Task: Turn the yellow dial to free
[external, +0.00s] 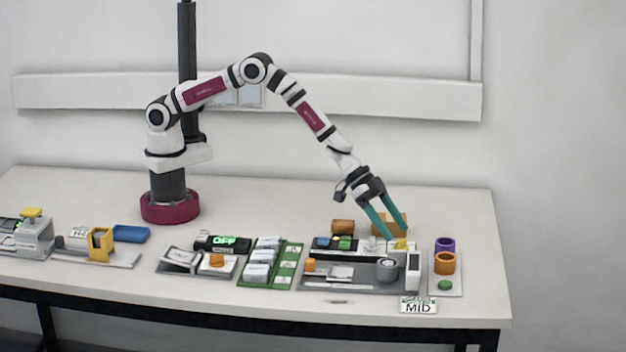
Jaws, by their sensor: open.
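A small yellow part (401,244), which looks like the yellow dial, sits near the back of the grey station on the right side of the table. It is partly hidden, and its markings and setting are too small to read. My gripper (397,236) is open, with its two teal fingers pointing down. The fingertips are at or just above the yellow part. I cannot tell whether they touch it.
A sign (418,306) by the front edge reads MID. Purple (445,244) and orange (445,263) rings stand at right. An orange-brown block (343,227) is behind the station. A green tray (284,270) and a display (224,241) reading OFF are left.

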